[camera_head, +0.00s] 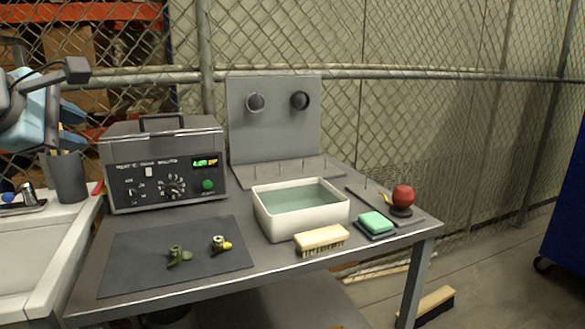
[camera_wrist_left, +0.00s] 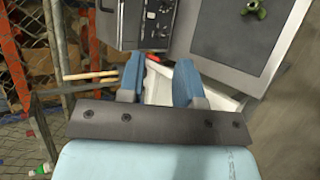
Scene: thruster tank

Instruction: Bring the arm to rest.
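My left gripper (camera_head: 71,125) is at the far left of the head view, raised above the left end of the bench and the sink, near the dark cup. In the left wrist view its two blue fingers (camera_wrist_left: 160,80) are apart with nothing between them, so it is open and empty. Behind the fingers, the wrist view shows part of the white sink, a red-tipped item and the panel of the grey machine. My right gripper is in neither view.
The sink (camera_head: 35,250) is at left. A mesh fence stands behind.

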